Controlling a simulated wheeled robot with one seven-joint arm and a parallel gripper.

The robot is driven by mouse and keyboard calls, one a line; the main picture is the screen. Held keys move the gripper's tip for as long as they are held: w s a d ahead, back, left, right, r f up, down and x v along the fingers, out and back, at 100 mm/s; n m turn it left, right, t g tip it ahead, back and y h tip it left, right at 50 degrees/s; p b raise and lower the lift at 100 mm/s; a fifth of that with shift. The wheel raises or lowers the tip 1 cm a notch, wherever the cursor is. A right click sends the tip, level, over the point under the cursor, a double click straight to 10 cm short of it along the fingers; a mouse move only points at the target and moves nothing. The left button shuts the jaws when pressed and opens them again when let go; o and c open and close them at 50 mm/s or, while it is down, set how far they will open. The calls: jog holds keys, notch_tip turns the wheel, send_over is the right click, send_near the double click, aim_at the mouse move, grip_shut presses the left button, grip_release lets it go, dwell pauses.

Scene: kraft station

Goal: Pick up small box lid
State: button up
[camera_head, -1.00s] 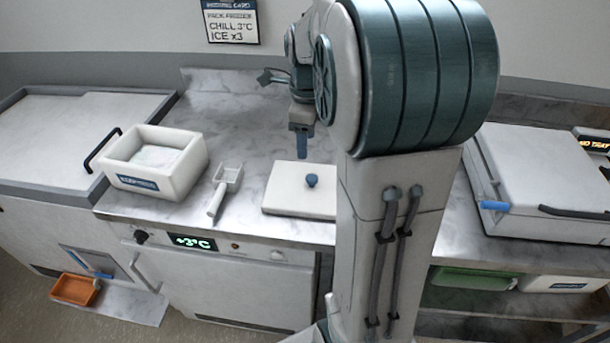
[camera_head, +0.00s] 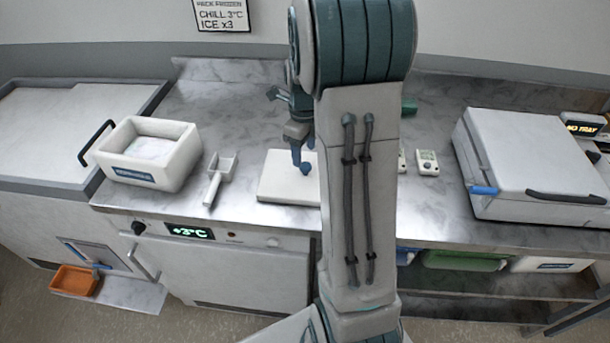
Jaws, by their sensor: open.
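The small box lid (camera_head: 284,187) is a flat white square slab with a small dark blue knob (camera_head: 305,168) on top. It lies flat on the marble counter, left of my arm, which hides its right part. My gripper (camera_head: 302,163) points down over the lid, with its blue fingers right at the knob. The fingers are open, and the picture is too small to tell whether they touch the knob.
A white open box (camera_head: 180,172) with pale contents stands at the left of the counter, with a white scoop (camera_head: 217,178) beside it. A large white lidded case (camera_head: 535,155) stands at the right. Small devices (camera_head: 428,162) lie behind my arm.

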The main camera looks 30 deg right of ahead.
aim_at(305, 165)
jog(key=shift+w+d+f+p, duration=0.15)
jog(key=shift+f+p, duration=0.1)
jog(key=shift+f, duration=0.85)
jog(key=shift+d+f+p, duration=0.1)
jog(key=shift+f+p, duration=0.15)
jog(key=shift+f, duration=0.85)
grip_shut()
